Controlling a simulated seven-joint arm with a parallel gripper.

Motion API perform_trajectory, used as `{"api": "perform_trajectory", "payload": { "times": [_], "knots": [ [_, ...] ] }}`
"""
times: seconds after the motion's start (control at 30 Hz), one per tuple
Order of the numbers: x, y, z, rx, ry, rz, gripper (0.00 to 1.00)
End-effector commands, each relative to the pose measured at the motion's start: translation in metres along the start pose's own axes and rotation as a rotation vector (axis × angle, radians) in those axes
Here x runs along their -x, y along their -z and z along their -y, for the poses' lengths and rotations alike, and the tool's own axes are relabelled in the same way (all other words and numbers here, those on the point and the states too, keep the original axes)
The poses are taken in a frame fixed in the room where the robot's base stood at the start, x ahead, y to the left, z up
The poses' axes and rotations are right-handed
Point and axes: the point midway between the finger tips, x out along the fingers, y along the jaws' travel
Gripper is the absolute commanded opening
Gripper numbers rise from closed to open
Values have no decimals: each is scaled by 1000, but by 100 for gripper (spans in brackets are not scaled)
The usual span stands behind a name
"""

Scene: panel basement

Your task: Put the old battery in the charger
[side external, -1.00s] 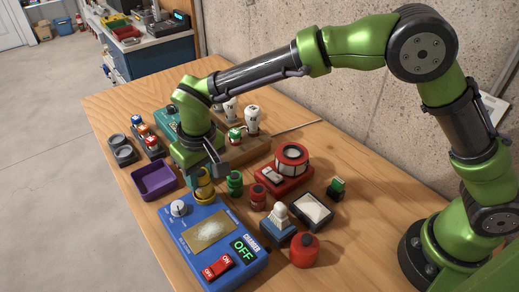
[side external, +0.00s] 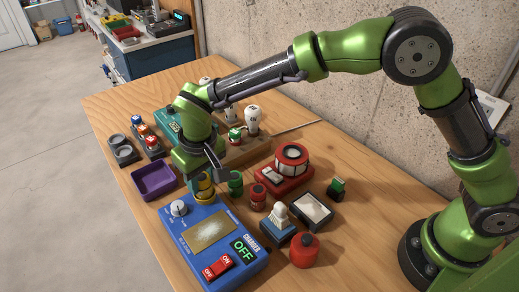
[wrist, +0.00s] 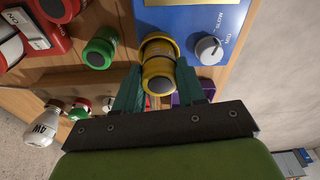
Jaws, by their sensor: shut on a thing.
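My gripper (wrist: 158,90) is shut on a yellow cylindrical battery (wrist: 158,72) with dark bands. In the side view my gripper (side external: 207,178) is low over the far edge of the blue charger (side external: 235,235), and partly covers the yellow battery (side external: 204,189). The battery's lower end is at a yellow ring on the charger; I cannot tell how deep it sits. The charger has a knob (side external: 179,208), a display reading OFF (side external: 243,250) and a red switch (side external: 217,267). A green battery-like cylinder (side external: 236,184) stands just right of my gripper.
A purple tray (side external: 154,181) lies left of my gripper. A small red cylinder (side external: 258,197), a red device (side external: 284,175), a blue block with a white knob (side external: 279,224) and a larger red canister (side external: 304,251) stand to the right. A bulb rack (side external: 250,150) is behind.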

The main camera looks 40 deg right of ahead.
Motion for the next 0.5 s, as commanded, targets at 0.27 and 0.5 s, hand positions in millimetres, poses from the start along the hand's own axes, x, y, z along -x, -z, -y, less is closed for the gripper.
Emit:
{"api": "perform_trajectory", "payload": {
  "times": [0.27, 0.5],
  "knots": [
    [0, 0, 0, 0, 0, 0, 50],
    [7, 0, 0, 0, 0, 0, 50]
  ]
}}
